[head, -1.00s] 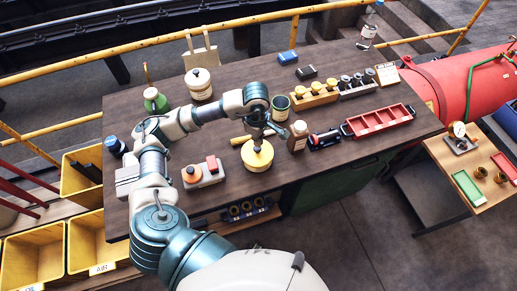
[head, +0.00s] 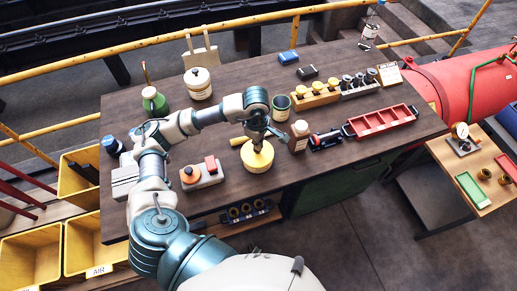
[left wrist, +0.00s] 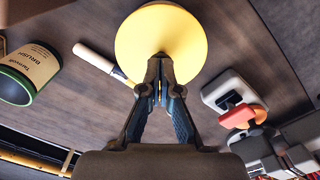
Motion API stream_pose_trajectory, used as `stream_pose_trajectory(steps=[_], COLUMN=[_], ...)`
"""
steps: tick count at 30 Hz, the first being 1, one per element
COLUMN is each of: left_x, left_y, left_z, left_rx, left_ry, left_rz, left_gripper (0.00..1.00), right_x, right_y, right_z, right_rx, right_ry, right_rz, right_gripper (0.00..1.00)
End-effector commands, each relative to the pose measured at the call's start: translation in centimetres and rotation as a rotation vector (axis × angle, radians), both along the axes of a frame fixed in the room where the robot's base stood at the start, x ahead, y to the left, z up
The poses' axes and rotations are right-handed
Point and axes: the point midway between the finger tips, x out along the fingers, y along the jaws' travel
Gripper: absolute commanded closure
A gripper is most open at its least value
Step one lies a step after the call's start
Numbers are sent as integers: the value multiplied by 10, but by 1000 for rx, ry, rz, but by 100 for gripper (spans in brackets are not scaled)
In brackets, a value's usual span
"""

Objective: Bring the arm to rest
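My left arm reaches over the dark workbench (head: 330,180) from the left. My left gripper (head: 257,143) points down above a yellow round piece (head: 258,160) near the bench's front edge. In the left wrist view, the fingertips (left wrist: 160,60) are together, in front of the yellow disc (left wrist: 160,28). I see nothing clearly held between them. Whether the tips touch the disc cannot be told. My right gripper is in neither view.
A grey block with orange and red parts (head: 201,173) lies left. A red tray (head: 383,120) is right. Yellow bins (head: 30,258) stand left of the bench.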

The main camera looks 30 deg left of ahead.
Motion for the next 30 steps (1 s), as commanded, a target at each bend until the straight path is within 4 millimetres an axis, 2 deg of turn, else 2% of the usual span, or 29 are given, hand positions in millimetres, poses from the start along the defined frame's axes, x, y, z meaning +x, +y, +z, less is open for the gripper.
stream_pose_trajectory(steps=[5, 17, 30], left_x=[0, 0, 0], left_y=[0, 0, 0], left_z=[-5, -3, 23], left_rx=[0, 0, 0], left_ry=[0, 1, -2], left_rz=[0, 0, 0], left_gripper=[100, 100, 100], right_x=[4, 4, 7], right_y=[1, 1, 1], right_z=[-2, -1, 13], right_rx=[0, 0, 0], right_ry=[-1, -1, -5], right_rz=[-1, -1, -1], right_gripper=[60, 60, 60])
